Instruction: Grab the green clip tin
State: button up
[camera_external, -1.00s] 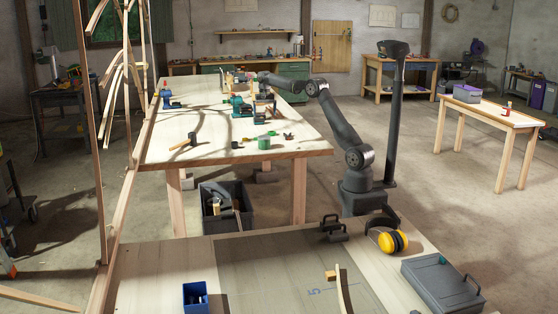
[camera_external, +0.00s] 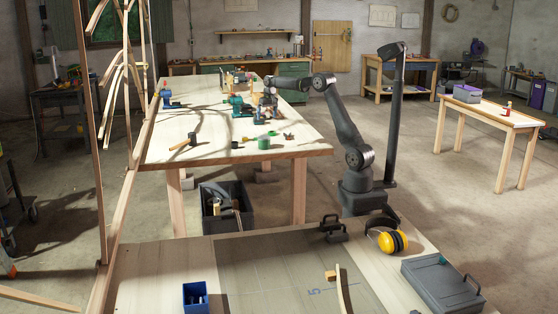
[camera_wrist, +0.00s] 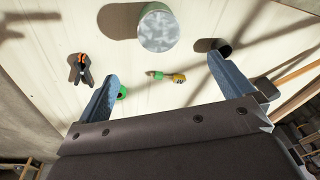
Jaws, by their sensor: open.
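The green clip tin (camera_external: 264,143) stands upright near the front edge of the far table in the external view. In the wrist view its round grey lid (camera_wrist: 166,32) shows at the top centre, with a strip of green side above it. My gripper (camera_wrist: 163,69) is open and empty, its two blue-grey fingers spread wide. The tin lies beyond the fingertips and not between them. In the external view my gripper (camera_external: 269,112) hangs over the table, behind the tin and apart from it.
A small green and yellow item (camera_wrist: 166,76) lies between tin and gripper. A black cup (camera_wrist: 220,47) is right of the tin, orange-and-black pliers (camera_wrist: 80,70) left. A green ring-like thing (camera_wrist: 122,92) is partly behind the left finger. A mallet (camera_external: 188,140) lies farther left externally.

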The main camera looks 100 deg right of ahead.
aim_at(265, 137)
jog(key=f+n, duration=0.1)
jog(key=f, duration=0.3)
jog(key=f+n+t, duration=0.1)
jog(key=f+n, duration=0.1)
jog(key=f, duration=0.3)
jog(key=w+f+n+h, duration=0.1)
jog(key=f, duration=0.3)
jog(key=shift+a+f+n, duration=0.15)
jog(key=shift+n, duration=0.25)
jog(key=shift+d+x, duration=0.25)
jog(key=shift+x, duration=1.1)
jog(key=shift+d+x, duration=0.25)
jog(key=shift+x, duration=1.05)
jog(key=c, duration=1.2)
